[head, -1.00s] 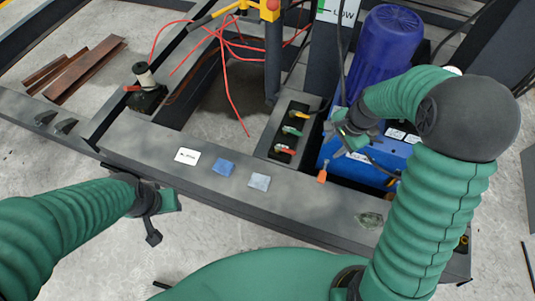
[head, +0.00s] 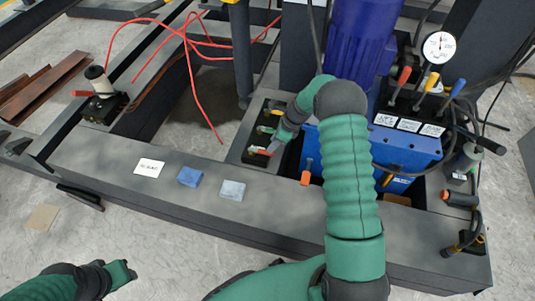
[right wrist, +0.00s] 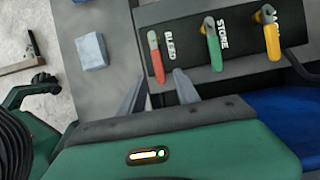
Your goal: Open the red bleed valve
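The red bleed valve (right wrist: 155,57) has a red lever on a dark panel labelled BLEED, nearest my right gripper in the right wrist view. In the head view the red lever (head: 257,151) is partly covered by my right gripper (head: 272,145). In the right wrist view the right gripper (right wrist: 160,82) is open. Its two grey fingers straddle the lever's lower end in the picture; I cannot tell whether they touch it. A green STORE lever (right wrist: 213,45) and a yellow lever (right wrist: 270,38) stand beside it. My left gripper (head: 125,274) is low at the left, away from the valves; its opening is unclear.
A blue block (head: 190,177), a grey-blue block (head: 232,190) and a white label (head: 149,167) lie on the dark beam. A blue power unit (head: 400,150) with several levers and a gauge (head: 439,46) stands right. An orange-handled part (head: 306,174) is close to my right arm.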

